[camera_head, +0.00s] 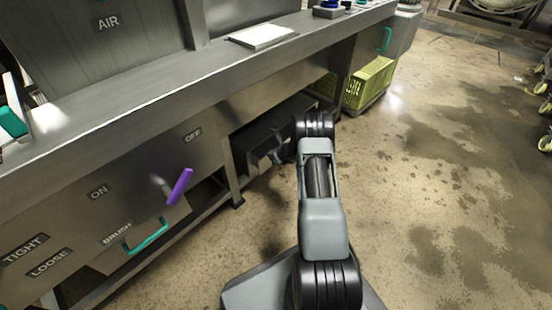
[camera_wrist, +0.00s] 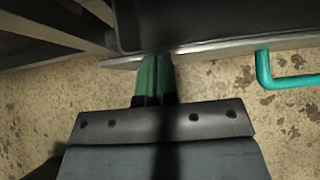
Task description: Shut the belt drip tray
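In the head view, a dark tray (camera_head: 262,136), which looks like the belt drip tray, sits low under the bench. My arm hides part of its front. In the wrist view, its dark body (camera_wrist: 215,22) and pale lower edge (camera_wrist: 225,46) cross the top. A teal handle (camera_wrist: 290,81) sticks out from this edge at the right. My gripper (camera_wrist: 155,62) has its green fingers together, with nothing seen between them. The fingertips are at the tray's edge, left of the handle; I cannot tell whether they touch. In the head view my gripper (camera_head: 279,155) is partly hidden by my arm.
A BRUSH drawer (camera_head: 117,238) with its own teal handle (camera_head: 147,238) stands out at the left, below a purple lever (camera_head: 180,186). A bench leg (camera_head: 231,178) stands left of the tray. A yellow-green crate (camera_head: 368,84) is to the right.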

